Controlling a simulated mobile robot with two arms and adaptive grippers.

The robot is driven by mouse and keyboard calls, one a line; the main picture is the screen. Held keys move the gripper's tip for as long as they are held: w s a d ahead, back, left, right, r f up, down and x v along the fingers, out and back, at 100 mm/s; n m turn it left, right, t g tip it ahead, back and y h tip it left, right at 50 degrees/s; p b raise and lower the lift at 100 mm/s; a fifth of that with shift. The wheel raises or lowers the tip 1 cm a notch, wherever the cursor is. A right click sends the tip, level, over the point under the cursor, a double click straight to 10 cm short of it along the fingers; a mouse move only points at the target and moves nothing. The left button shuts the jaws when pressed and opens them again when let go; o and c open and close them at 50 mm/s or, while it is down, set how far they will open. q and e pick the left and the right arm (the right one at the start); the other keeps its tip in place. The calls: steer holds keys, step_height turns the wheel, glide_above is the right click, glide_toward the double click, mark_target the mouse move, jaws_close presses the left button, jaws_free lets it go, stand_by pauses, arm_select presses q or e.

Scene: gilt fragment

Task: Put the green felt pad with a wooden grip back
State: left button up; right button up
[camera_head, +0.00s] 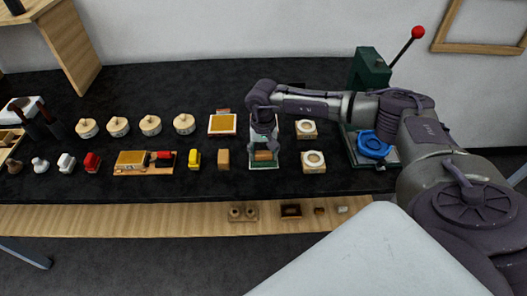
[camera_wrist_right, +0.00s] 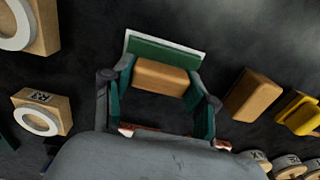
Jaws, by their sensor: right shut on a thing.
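The green felt pad (camera_wrist_right: 161,51) with its wooden grip (camera_wrist_right: 162,78) is between the fingers of my right gripper (camera_wrist_right: 158,95) in the right wrist view. The gripper is shut on it, one finger at each end of the grip. In the head view the wooden grip (camera_head: 263,155) shows below my right gripper (camera_head: 263,146), over a pale-edged plate (camera_head: 258,166) on the black table. I cannot tell whether the pad touches the plate. The arm hides part of this area. My left gripper is not in view.
A wooden block (camera_head: 223,159) and a yellow piece (camera_head: 194,159) stand to the left. Two wooden blocks with white rings (camera_head: 314,161) stand to the right, before a green press (camera_head: 370,68) with a blue round part (camera_head: 374,144). Round lidded pots (camera_head: 150,125) line the back.

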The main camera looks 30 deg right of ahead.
mark_target(263, 152)
steer(key=shift+f, duration=0.1)
steer(key=o, duration=0.6)
steer(key=shift+c, duration=0.2)
steer(key=o, duration=0.5)
steer(key=shift+c, duration=0.2)
step_height(263, 152, up, 12)
steer(key=b, duration=0.3)
